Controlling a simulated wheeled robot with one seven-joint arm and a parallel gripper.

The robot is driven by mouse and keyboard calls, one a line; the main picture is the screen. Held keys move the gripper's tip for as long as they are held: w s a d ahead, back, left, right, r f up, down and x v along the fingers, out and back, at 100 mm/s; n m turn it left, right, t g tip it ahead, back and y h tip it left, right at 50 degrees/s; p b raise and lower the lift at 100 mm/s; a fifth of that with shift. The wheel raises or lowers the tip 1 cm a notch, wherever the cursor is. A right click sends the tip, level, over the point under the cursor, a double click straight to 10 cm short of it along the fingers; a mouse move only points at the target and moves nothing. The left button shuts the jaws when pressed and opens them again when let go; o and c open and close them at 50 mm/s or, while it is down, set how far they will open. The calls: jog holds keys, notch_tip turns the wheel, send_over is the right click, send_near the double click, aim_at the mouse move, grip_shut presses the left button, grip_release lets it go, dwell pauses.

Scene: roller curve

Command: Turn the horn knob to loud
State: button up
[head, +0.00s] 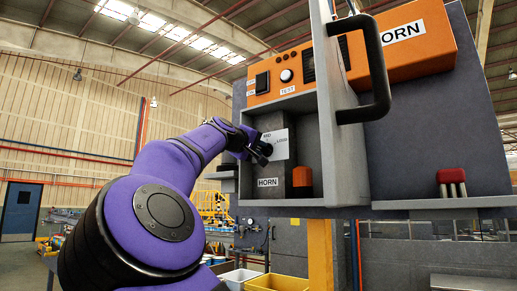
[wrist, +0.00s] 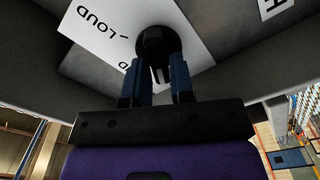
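The black horn knob (wrist: 155,42) sits on a white dial plate (head: 279,148) inside an open grey box (head: 330,120). The plate reads MID at its top and LOUD at its right. In the wrist view the plate is turned over, with LOUD at upper left and a partly covered D by the fingers. My gripper (head: 262,150) is at the knob. Its two blue-black fingers (wrist: 158,72) lie close on both sides of the knob and appear closed on it. Fingers hide part of the knob, and its pointer direction is unclear. A HORN label (head: 268,182) is below.
The box's open door with a black handle (head: 378,70) stands out to the right of the dial. An orange panel (head: 285,75) with a switch and TEST button is above. An orange-topped block (head: 302,177) stands close right; a red-topped object (head: 451,176) is on the right shelf.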

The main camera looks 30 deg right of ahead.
grip_shut()
jog(key=shift+m, duration=0.3)
jog(key=m, duration=0.5)
jog(key=shift+s+d+m, duration=0.1)
jog(key=shift+m, duration=0.2)
jog(key=m, duration=0.5)
jog(key=shift+s, duration=0.15)
jog(key=m, duration=0.6)
jog(key=shift+s+d+m, duration=0.1)
jog(key=shift+s+m, duration=0.05)
jog(key=shift+m, duration=0.25)
jog(key=m, duration=0.5)
jog(key=shift+s+f+m, duration=0.1)
jog(key=shift+f+m, duration=0.05)
jog(key=shift+m, duration=0.25)
